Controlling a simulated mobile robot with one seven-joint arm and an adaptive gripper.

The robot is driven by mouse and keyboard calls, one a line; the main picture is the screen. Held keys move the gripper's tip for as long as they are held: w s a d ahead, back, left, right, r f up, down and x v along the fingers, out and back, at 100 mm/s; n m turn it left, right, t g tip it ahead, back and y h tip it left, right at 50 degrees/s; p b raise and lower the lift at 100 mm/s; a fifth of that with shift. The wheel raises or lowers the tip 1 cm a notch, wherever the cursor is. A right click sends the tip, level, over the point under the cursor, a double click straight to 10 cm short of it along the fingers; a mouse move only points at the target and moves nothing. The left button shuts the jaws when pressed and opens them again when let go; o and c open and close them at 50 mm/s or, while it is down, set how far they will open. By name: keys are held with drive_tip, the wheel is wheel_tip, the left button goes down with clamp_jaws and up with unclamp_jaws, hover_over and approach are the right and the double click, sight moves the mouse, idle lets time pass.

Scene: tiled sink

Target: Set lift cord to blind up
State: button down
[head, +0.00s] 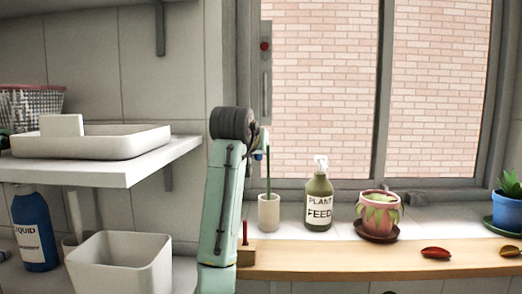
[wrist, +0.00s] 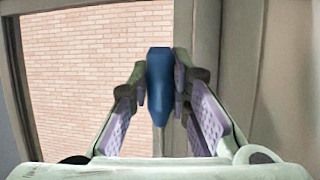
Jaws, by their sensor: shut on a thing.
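My gripper (wrist: 161,82) is shut on a blue tapered piece (wrist: 159,88) in the wrist view, one finger on each side of it. The piece looks like the pull of the lift cord, but no cord can be made out. In the head view my arm hides most of the gripper, and only a small pale part with a bit of blue (head: 258,155) shows beside the arm, in front of the window frame. The window (head: 330,90) shows bare brick outside, and no blind slats are in view.
Below, a wooden ledge (head: 350,259) runs along the window. A white cup (head: 269,213) with a green stick, a plant feed bottle (head: 319,203) and a pink potted plant (head: 378,211) stand near. At left are a white shelf (head: 120,172) and a white bin (head: 120,262).

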drive_tip(key=c, duration=1.8)
unclamp_jaws()
drive_tip(key=shift+f, duration=0.4)
drive_tip(key=o, duration=0.3)
drive_tip(key=shift+r, duration=0.2)
drive_tip(key=shift+o, duration=0.2)
drive_tip(key=v, duration=1.2)
